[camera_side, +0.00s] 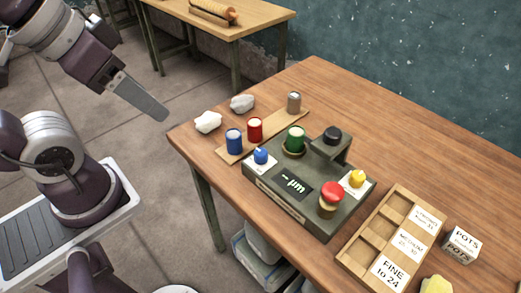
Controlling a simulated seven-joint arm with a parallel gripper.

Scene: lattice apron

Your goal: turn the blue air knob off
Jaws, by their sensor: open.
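The blue air knob (261,156) sits on a white label plate at the left corner of a dark grey-green gauge box (291,213) on the wooden table. The knob's pointer and the small print on its plate are too small to read. The box's display shows "-- µm". My gripper (155,108) is open and empty. It hangs over the floor left of the table, up and to the left of the knob and well apart from it. Its fingers are seen edge-on.
Blue (234,142), red (255,130) and grey (294,103) cylinders stand on a wooden strip behind the knob. A sorting tray (347,261) lies right.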

